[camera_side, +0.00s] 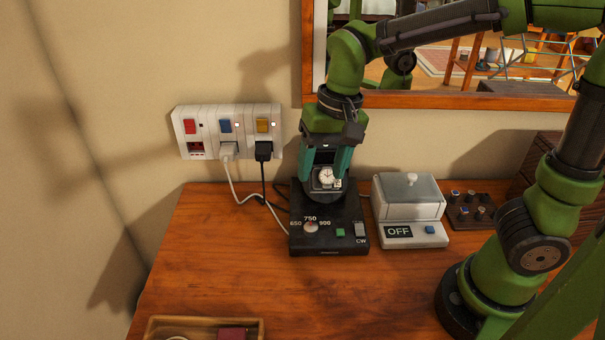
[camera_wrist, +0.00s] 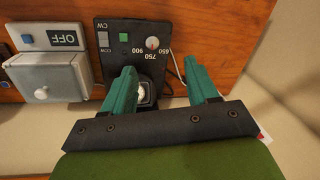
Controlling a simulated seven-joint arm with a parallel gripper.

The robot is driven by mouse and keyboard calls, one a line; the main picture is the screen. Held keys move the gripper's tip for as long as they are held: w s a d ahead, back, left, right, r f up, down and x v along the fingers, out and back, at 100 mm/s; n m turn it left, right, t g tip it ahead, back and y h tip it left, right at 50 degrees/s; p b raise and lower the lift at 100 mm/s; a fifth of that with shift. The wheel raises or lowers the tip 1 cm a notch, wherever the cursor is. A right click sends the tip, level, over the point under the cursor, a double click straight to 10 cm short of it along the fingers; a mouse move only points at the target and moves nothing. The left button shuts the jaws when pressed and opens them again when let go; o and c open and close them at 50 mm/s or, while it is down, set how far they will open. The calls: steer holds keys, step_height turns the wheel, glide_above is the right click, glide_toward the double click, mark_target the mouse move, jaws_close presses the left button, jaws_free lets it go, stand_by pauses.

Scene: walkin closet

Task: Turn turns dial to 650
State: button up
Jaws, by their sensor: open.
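A black watch winder (camera_side: 348,210) stands on the wooden table. Its small round dial (camera_side: 311,227) sits on the front left of the top panel, with the marks 650, 750 and 900 around it. In the wrist view the dial (camera_wrist: 152,43) is pale with a red mark; I cannot tell exactly which number it points to. A watch (camera_side: 326,177) sits in the holder behind the panel. My gripper (camera_side: 325,179) points down above the holder, fingers apart and empty. In the wrist view the dial lies beyond my open fingertips (camera_wrist: 161,65), apart from them.
A green button (camera_side: 340,232) and a CW switch (camera_side: 360,230) are right of the dial. A grey-white box (camera_side: 409,196) marked OFF stands close at right. Cables run from the wall sockets (camera_side: 228,131) behind the winder. A wooden tray (camera_side: 205,324) is in front; the table between is clear.

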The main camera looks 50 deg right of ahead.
mark_target(311, 226)
steer(key=w+f+m, duration=0.1)
steer(key=f, duration=0.4)
steer(key=w+f+m+h, duration=0.1)
steer(key=f+m, duration=0.1)
steer(key=f, duration=0.4)
steer(key=f+m+g, duration=0.1)
steer(key=f, duration=0.4)
steer(key=shift+w+d+f+m+h, duration=0.2)
steer(key=shift+w+m+h, duration=0.1)
steer(key=shift+w, duration=0.1)
steer(key=shift+r, duration=0.1)
steer(key=c, duration=1)
steer(key=shift+c, duration=0.2)
